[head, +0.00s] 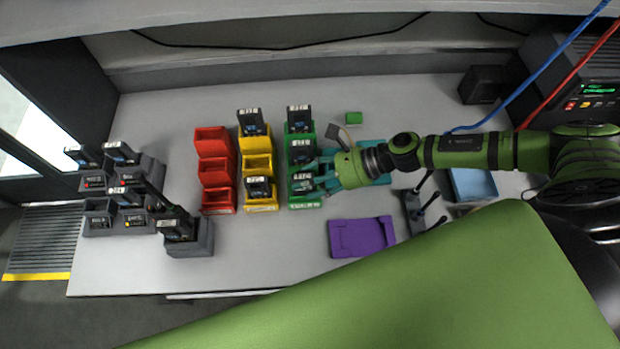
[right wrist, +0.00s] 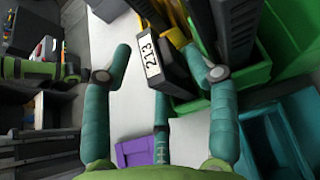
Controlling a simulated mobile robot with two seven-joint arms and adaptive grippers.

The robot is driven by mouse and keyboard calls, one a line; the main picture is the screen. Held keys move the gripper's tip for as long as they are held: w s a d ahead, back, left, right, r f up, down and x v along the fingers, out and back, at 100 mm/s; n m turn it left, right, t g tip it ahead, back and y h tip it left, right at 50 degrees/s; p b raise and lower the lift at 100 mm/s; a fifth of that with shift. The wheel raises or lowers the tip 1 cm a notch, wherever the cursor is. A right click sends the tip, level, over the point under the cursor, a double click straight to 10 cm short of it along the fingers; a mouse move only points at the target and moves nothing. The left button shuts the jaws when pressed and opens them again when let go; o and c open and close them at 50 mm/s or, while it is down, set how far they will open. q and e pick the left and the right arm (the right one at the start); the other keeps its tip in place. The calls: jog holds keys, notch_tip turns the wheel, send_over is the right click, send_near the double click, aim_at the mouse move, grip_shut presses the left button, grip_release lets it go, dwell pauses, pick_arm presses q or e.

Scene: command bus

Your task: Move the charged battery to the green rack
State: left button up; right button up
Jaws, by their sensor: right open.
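My right gripper (head: 322,172) is at the right side of the nearest rack battery (head: 300,183). In the right wrist view the teal fingers (right wrist: 150,68) are spread open. A dark battery labelled 213 (right wrist: 180,78) lies beyond and partly between them, by a green bin (right wrist: 248,72). Whether a finger touches it I cannot tell. Which battery is charged is not clear. My left gripper is not in view.
Grey chargers (head: 190,243) with several batteries stand at the left. A red rack (head: 215,172) is empty; a yellow rack (head: 259,206) holds two batteries. A purple tray (head: 361,237) lies at the front.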

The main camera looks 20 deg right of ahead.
jog(key=v, duration=0.8)
jog(key=shift+s, duration=0.15)
dwell(0.4)
